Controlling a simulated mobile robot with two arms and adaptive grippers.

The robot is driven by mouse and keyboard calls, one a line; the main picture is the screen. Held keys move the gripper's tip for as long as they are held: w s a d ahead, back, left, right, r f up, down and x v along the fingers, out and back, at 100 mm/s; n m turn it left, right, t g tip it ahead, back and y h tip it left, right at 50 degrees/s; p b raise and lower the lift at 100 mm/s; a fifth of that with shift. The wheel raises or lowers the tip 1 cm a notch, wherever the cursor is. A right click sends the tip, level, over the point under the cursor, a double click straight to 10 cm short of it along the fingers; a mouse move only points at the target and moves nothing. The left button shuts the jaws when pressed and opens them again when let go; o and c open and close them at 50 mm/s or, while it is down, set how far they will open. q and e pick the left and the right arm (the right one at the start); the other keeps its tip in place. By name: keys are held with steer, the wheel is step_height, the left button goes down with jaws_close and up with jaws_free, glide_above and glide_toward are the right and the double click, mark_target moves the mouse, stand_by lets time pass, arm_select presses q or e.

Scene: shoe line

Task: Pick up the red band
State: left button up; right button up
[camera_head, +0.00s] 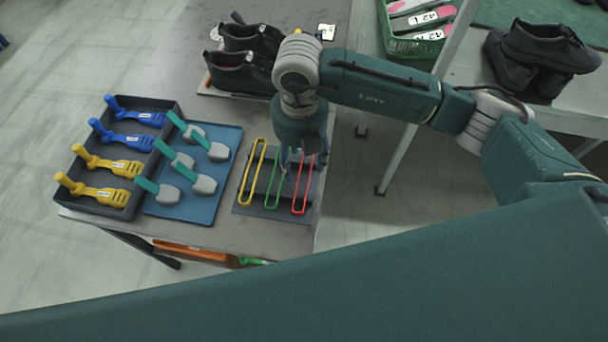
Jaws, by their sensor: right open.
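The red band (297,205) is a long thin loop lying on a dark rack (247,210) on the table. A green band (269,199) and a yellow band (243,188) lie to its left, spaced apart. My right gripper (301,163) points down over the upper part of the rack, by the upper ends of the green and red bands. It is open, with nothing seen between its fingers. I cannot tell whether its fingers touch a band. My left gripper is not in view.
A blue mat (225,172) with several teal-handled grey tools and a dark tray (130,210) with blue and yellow tools lie left. Black shoes (240,72) stand behind. A green crate (398,47) and more black shoes (545,48) are at the upper right.

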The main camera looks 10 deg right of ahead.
steer(key=shift+f+p, duration=0.9)
steer(key=shift+f, duration=2.1)
steer(key=c, duration=0.9)
